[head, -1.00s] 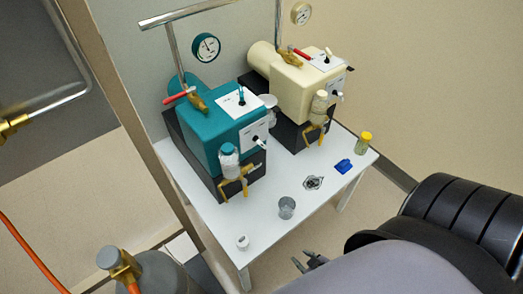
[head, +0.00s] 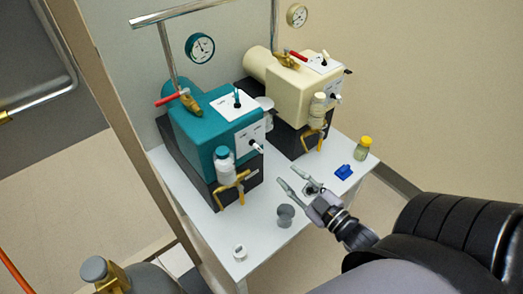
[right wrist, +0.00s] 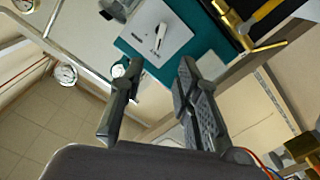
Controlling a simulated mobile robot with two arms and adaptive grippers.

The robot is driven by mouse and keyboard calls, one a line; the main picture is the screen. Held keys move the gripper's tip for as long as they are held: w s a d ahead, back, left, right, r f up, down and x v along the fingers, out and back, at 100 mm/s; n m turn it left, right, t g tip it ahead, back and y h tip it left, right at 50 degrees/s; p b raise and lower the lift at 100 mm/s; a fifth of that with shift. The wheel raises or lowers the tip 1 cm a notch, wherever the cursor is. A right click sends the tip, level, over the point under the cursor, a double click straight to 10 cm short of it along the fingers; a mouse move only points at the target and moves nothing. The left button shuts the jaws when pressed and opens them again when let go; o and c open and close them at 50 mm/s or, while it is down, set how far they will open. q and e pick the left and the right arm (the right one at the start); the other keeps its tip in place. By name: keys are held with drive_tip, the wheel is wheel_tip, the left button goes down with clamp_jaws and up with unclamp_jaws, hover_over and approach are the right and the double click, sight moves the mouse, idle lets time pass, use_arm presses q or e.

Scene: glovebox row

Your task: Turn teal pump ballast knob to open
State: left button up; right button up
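The teal pump (head: 200,130) stands on the white table. A white plate (head: 226,107) on its top carries a small upright teal knob (head: 238,98). A white panel (head: 249,137) on its front end carries a pale lever or switch (head: 257,147). My right gripper (head: 290,178) is open and empty, in front of and to the right of the pump, apart from it. In the right wrist view, the open fingers (right wrist: 152,85) point toward the teal body (right wrist: 172,70) and a white panel with a grey lever (right wrist: 159,38). My left gripper is out of view.
A cream pump (head: 290,90) stands beside the teal one. A grey cylinder (head: 110,278) stands at lower left.

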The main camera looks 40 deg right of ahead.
sight(260, 150)
drive_tip(key=w, duration=0.8)
drive_tip(key=w+a+p, duration=0.1)
drive_tip(key=w, duration=0.4)
drive_tip(key=shift+c, duration=0.4)
clamp_jaws()
